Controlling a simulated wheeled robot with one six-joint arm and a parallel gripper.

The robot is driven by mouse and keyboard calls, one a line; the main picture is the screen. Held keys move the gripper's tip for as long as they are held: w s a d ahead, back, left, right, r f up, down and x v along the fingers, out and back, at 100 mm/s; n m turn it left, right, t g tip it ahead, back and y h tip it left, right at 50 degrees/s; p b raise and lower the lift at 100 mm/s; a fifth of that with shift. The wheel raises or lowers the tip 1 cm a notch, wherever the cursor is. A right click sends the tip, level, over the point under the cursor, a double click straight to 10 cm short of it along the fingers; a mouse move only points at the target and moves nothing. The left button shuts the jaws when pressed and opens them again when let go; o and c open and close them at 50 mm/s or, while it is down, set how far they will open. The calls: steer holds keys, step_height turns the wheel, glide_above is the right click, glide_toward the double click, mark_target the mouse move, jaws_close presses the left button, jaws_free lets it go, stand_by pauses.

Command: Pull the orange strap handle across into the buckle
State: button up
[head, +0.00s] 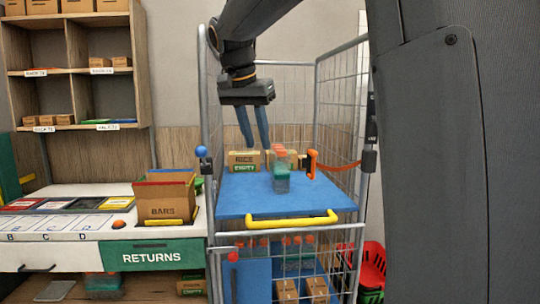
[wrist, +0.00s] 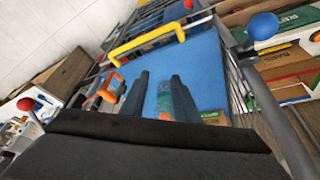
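The orange strap handle (head: 312,164) hangs at the right side of the blue-shelved cage trolley. Its orange strap (head: 340,166) runs right to a dark housing (head: 370,160) on the right post. The handle also shows left of my fingers in the wrist view (wrist: 109,88). A dark fitting (head: 206,167) sits on the left post below a blue ball; I cannot tell for sure that it is the buckle. My gripper (head: 257,146) points down above the shelf, left of the handle and apart from it. Its two fingers are spread with nothing between them.
A yellow bar (head: 290,220) crosses the front. Mesh sides flank the shelf. A BARS box (head: 165,198) stands on the left counter.

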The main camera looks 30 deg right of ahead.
mark_target(310, 165)
steer(key=s+d, duration=0.3)
steer(key=d, duration=0.4)
steer(key=p+x, duration=0.1)
steer(key=x, duration=0.6)
steer(key=shift+d, duration=0.4)
steer(key=shift+c, duration=0.4)
jaws_close()
steer(key=shift+r, duration=0.1)
steer(key=shift+o, duration=0.4)
jaws_free()
